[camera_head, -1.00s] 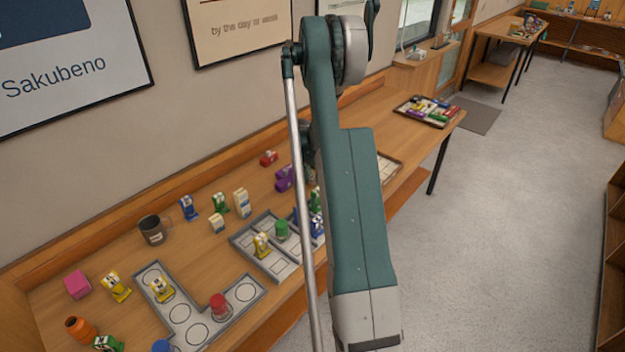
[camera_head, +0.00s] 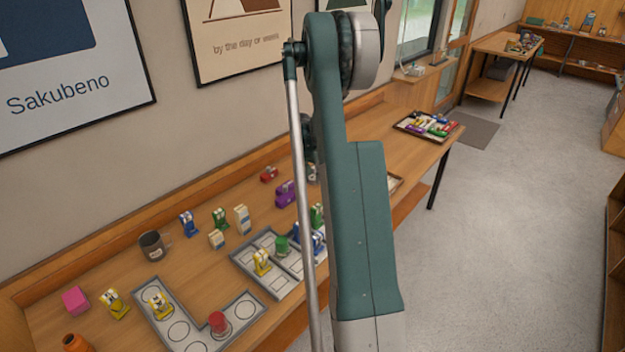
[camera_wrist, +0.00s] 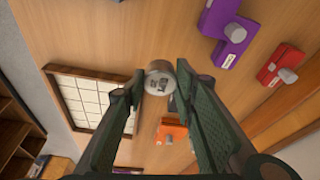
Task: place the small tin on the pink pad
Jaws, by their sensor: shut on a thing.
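In the wrist view, a small tin (camera_wrist: 160,77), pale and round with a dark-marked end, sits between the fingertips of my gripper (camera_wrist: 160,80). My gripper is shut on it, above the wooden table. In the head view my arm hides the gripper and the tin.
The wrist view shows a framed grid tray (camera_wrist: 90,98), a purple object (camera_wrist: 228,35), a red one (camera_wrist: 283,65) and an orange one (camera_wrist: 171,130). The head view shows a mug (camera_head: 152,246), a grey circle-marked tray (camera_head: 191,333) and a far tray of coloured items (camera_head: 428,126).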

